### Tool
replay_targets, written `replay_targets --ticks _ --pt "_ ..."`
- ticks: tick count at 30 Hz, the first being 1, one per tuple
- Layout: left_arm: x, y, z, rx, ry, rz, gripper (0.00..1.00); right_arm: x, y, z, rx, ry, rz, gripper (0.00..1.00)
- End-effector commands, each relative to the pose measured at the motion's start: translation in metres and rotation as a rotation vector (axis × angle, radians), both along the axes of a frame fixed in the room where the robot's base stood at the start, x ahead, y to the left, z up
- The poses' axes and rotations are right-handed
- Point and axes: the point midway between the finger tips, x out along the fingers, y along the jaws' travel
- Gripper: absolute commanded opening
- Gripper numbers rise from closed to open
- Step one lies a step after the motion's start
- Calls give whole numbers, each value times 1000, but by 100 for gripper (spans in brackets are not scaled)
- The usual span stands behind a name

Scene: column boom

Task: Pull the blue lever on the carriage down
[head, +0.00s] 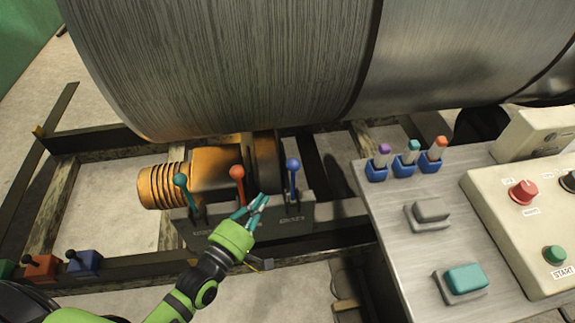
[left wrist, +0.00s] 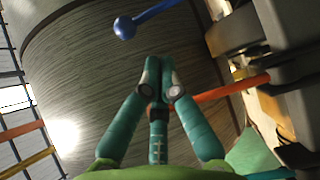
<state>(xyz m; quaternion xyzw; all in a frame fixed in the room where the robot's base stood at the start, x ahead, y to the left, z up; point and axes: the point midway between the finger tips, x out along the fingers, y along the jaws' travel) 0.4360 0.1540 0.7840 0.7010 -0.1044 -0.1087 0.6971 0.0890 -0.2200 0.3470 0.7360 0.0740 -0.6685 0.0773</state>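The blue lever (head: 293,166) stands upright at the right end of the carriage's grey lever box (head: 296,226), its round knob on top. It also shows at the top of the left wrist view (left wrist: 125,27), its rod reaching to the upper right. My left gripper (head: 262,200) is in front of the lever box, left of and below the blue knob and apart from it. In the left wrist view my left fingertips (left wrist: 160,65) meet with nothing visible between them. My right gripper is not in view.
A red lever (head: 237,172) and a teal lever (head: 180,180) stand on the same box, left of the blue one. A large metal drum (head: 230,60) hangs over the carriage. A control desk (head: 385,205) with switches and buttons stands at the right.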

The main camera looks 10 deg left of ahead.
Motion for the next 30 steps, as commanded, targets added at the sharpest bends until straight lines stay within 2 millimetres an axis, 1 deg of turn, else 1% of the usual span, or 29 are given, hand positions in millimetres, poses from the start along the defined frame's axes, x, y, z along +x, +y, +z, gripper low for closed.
replay_targets --ticks 3,10,14,17,24,27,30 --pt "0 -1 3 -13 -3 -2 0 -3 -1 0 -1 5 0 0" --pt "0 -1 3 -9 -3 -1 0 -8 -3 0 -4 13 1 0" --pt "7 -2 3 -10 -5 0 0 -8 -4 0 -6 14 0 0" --pt "21 -7 4 -10 -6 0 0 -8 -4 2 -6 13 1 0" --pt "63 -20 4 -8 -7 0 0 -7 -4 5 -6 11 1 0" --pt "78 -25 3 -9 -5 0 0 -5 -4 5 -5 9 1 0" --pt "88 -28 3 -8 -5 -1 0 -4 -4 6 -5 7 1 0"
